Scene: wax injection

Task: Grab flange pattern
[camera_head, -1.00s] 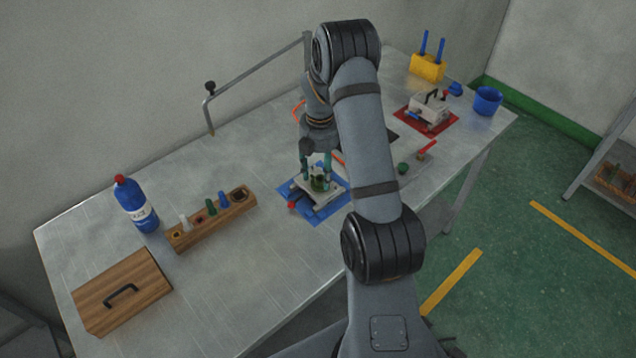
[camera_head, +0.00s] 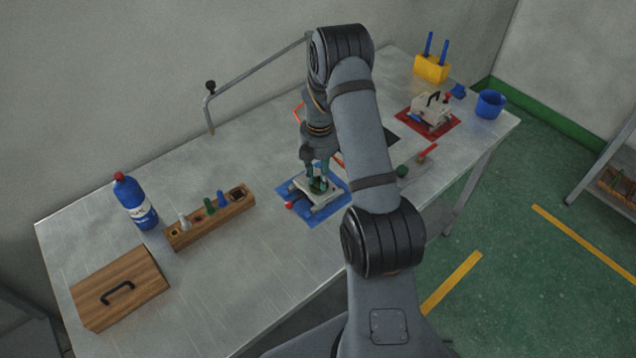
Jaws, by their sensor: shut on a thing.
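The flange pattern (camera_head: 318,184) is a small green piece at the open grey mold half (camera_head: 326,202), which lies on a blue mat (camera_head: 313,216). My gripper (camera_head: 318,176) points down over the mold with its teal fingers closed around the green piece. The piece is partly hidden by the fingers. I cannot tell whether it still touches the mold.
A wooden rack (camera_head: 217,217) with small coloured pieces stands to the left, near a blue bottle (camera_head: 136,204) and a wooden lid with a handle (camera_head: 120,288). A second mold (camera_head: 431,109) sits on a red mat (camera_head: 443,128) at right.

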